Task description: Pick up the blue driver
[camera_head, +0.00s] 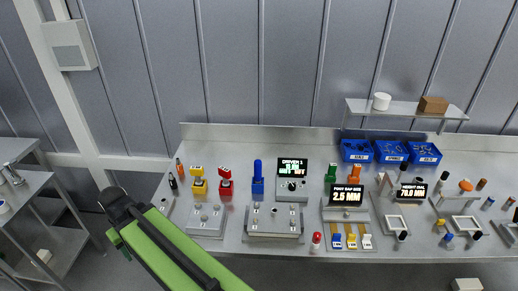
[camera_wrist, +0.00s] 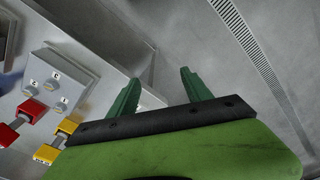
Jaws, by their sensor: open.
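The blue driver (camera_head: 258,176) stands upright on the bench in the head view, between the red block device and the dark display marked DRIVER 1. It is not clearly seen in the wrist view. My gripper (camera_wrist: 157,92) shows two green fingers spread apart with nothing between them, over the floor beside the bench edge. In the head view my green arm (camera_head: 170,254) reaches up at the lower left, in front of the bench and left of the driver.
The metal bench (camera_head: 320,252) carries a yellow device (camera_head: 198,186), a red device (camera_head: 225,188), a grey fixture (camera_head: 273,221) and several small tools. Blue bins (camera_head: 390,151) stand at the back under a shelf (camera_head: 405,108). Another metal table (camera_head: 22,185) is at the left.

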